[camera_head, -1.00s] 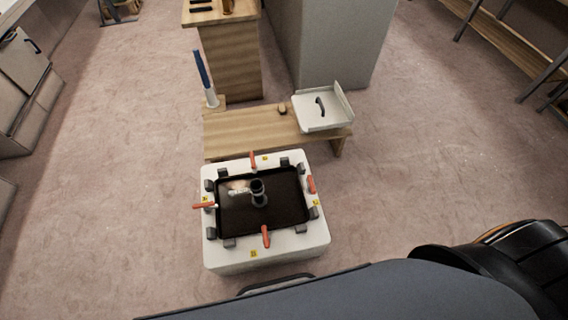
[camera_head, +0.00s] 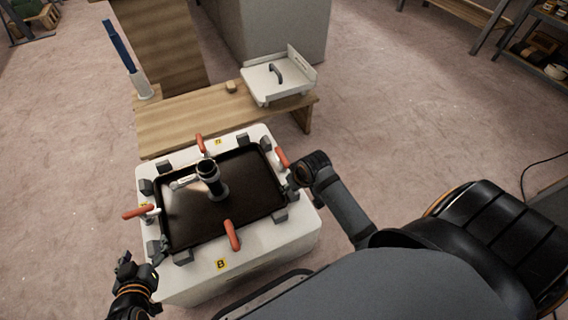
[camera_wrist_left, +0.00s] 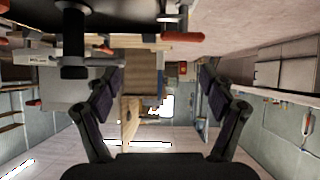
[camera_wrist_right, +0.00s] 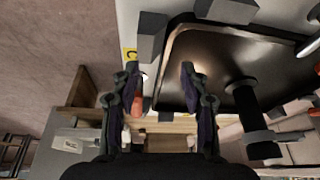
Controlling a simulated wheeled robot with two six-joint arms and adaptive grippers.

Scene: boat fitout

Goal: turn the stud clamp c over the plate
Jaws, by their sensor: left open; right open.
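A white box (camera_head: 296,228) carries a dark plate (camera_head: 185,220) with a black upright post (camera_head: 210,178). Orange-handled clamps stand round it: right (camera_head: 282,158), left (camera_head: 138,211), front (camera_head: 232,235) and back (camera_head: 200,144). My right gripper (camera_head: 295,184) is open at the box's right edge, close to the right clamp. In the right wrist view, that orange handle (camera_wrist_right: 137,106) shows by the left finger, partly hidden. My left gripper (camera_head: 138,268) is open and empty off the box's front left corner. An orange handle (camera_wrist_left: 182,37) shows in the left wrist view.
Grey blocks (camera_head: 280,215) line the plate's edge. Behind the box is a low wooden bench (camera_head: 185,120) with a white tray-like part (camera_head: 275,82) and a blue-topped upright tool (camera_head: 120,48).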

